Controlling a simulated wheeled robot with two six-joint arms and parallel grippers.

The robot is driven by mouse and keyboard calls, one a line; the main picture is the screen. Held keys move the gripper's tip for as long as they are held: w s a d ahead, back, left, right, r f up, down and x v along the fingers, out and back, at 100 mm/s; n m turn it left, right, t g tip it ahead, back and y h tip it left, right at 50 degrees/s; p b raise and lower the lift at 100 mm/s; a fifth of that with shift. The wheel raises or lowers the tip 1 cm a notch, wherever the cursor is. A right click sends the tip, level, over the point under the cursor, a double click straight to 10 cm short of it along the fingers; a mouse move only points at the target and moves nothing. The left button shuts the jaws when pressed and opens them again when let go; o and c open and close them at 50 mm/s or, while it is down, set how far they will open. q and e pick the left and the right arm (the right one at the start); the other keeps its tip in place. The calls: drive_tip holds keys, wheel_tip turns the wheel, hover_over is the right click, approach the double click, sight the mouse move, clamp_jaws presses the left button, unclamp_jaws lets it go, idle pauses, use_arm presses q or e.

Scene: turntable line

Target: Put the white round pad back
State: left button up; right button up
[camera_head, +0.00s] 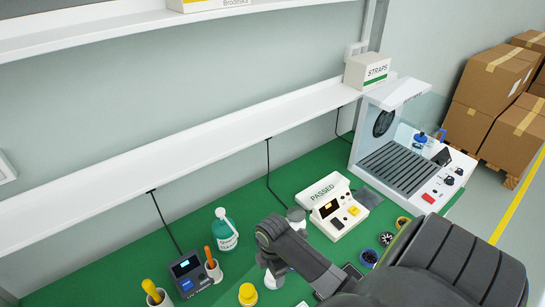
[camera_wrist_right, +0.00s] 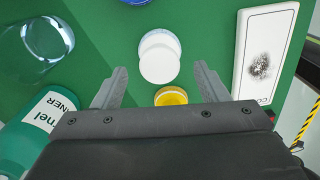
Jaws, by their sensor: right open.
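A white round pad (camera_wrist_right: 159,66) lies on the green surface in the right wrist view, with another white round shape against its upper edge; I cannot tell if they are one piece. In the head view a small white round thing (camera_head: 274,281) shows beside my dark right arm. My right gripper (camera_wrist_right: 160,70) is open, its two fingers apart on either side of the white pad. Nothing is held between them. A yellow round piece (camera_wrist_right: 171,96) sits nearer the palm, partly hidden by it. My left gripper is not in view.
A green cleaner bottle (camera_head: 225,232) stands left of my arm. A yellow-topped piece (camera_head: 247,294) is close by. A PASSED device (camera_head: 336,208) and several small round parts lie to the right.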

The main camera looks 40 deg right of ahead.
wheel_tip(320, 180, up, 9)
drive_tip(key=b, duration=0.1)
drive_tip(key=shift+f, duration=0.2)
idle(0.5)
